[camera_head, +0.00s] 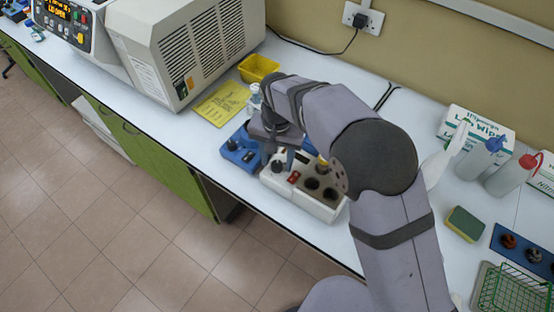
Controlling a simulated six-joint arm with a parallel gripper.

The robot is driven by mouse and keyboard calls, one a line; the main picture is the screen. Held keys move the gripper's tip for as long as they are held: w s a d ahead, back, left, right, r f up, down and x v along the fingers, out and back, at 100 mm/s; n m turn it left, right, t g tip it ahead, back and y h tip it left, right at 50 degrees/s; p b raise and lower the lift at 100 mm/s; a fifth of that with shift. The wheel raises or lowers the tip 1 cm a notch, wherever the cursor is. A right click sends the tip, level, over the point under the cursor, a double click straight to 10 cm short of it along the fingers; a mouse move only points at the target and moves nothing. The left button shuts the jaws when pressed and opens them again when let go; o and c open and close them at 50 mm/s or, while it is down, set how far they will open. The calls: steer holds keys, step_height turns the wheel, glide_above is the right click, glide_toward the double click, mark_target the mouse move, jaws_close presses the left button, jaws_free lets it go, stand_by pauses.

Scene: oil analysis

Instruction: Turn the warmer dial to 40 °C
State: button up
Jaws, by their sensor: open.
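The warmer (320,207) is a cream-white box near the front edge of the bench, with a red switch (294,177) and dark round wells (312,184) on top. A dark knob, which looks like the warmer dial (278,167), is at its left end. Its marks and setting are too small to read. My gripper (273,150) is open and reaches down over the dial end of the warmer. My arm hides part of the warmer's back, and I cannot tell whether the fingers touch the dial.
A blue device (239,151) stands just left of the warmer. A large cream instrument (185,50), a yellow tray (259,68) and a yellow sheet (222,103) are behind left. Bottles (482,157), a sponge (464,224) and a green wire basket (510,290) are at the right.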

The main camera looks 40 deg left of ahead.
mark_target(278, 164)
step_height(278, 164, up, 6)
steer(key=shift+r+b, duration=0.1)
steer(key=shift+b, duration=0.85)
steer(key=shift+r, duration=0.25)
steer(key=shift+w+d, duration=0.1)
steer(key=w+d+r+m+p, duration=0.1)
steer(key=w+d+r+p, duration=0.2)
steer(key=d, duration=0.8)
steer(key=w+d+r+m+p, duration=0.1)
steer(key=w+d+r+p, duration=0.2)
steer(key=d, duration=0.9)
steer(key=s+d+p, duration=0.2)
steer(key=s+d, duration=0.4)
steer(key=d, duration=0.3)
steer(key=s+d+m+p, duration=0.1)
steer(key=s+d+p, duration=0.2)
steer(key=s+d, duration=0.3)
steer(key=d, duration=0.4)
steer(key=shift+r, duration=0.2)
